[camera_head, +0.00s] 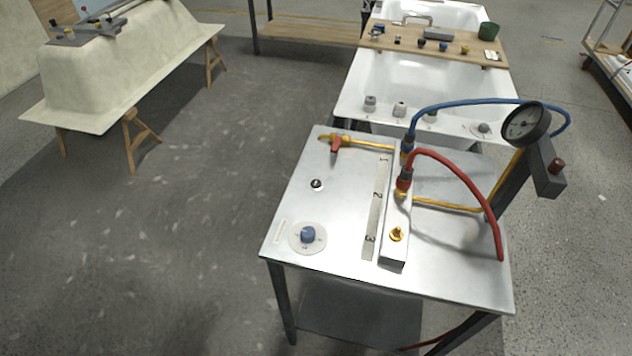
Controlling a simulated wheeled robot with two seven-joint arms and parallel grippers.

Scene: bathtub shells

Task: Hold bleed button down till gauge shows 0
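A small black button (316,184) with a light ring sits on the left of the bench top. I cannot tell from the markings which one is the bleed button. Neither of my grippers is in view, and nothing is touching the gauge or the buttons.
The metal bench (340,255) bears a blue knob (307,235), a red-handled valve (336,144), a numbered block with a brass fitting (397,235), a blue hose (470,104) and a red hose (470,178). Bathtubs stand behind. Floor on the left is clear.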

